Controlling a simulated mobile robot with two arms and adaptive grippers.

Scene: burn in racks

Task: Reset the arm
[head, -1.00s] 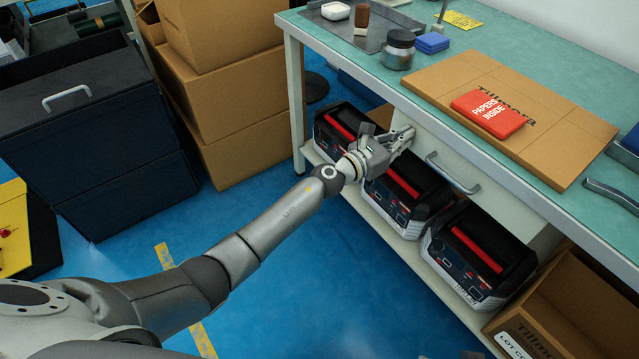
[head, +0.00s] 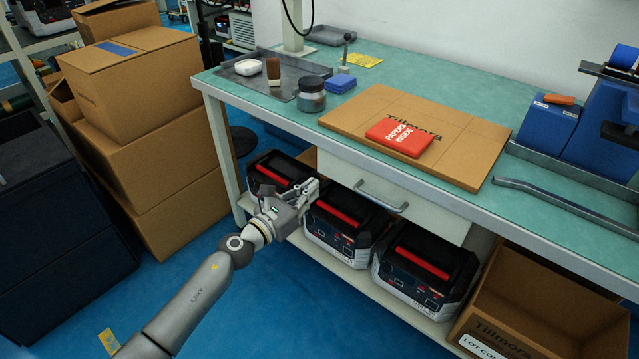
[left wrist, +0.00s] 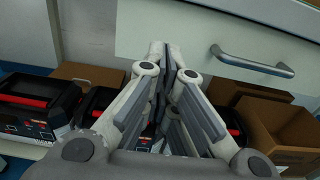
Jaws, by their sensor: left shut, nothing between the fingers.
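My left gripper (head: 308,190) reaches in from the lower left in the head view. It is in front of the bench's lower shelf, left of the drawer. In the left wrist view its fingers (left wrist: 166,58) converge toward their tips, with nothing between them. My right gripper is in neither view. The white drawer (head: 345,178) under the bench top looks shut, and its handle (head: 381,196) is right of the gripper. The drawer handle also shows in the left wrist view (left wrist: 252,64).
Several black-and-red power units, such as the right one (head: 425,268), stand on the lower shelf. An open cardboard box (head: 540,300) is at right. A red packet (head: 399,137) lies on flat cardboard (head: 455,165) on the bench (head: 470,80). Stacked boxes (head: 150,130) stand left. Blue floor is open in front.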

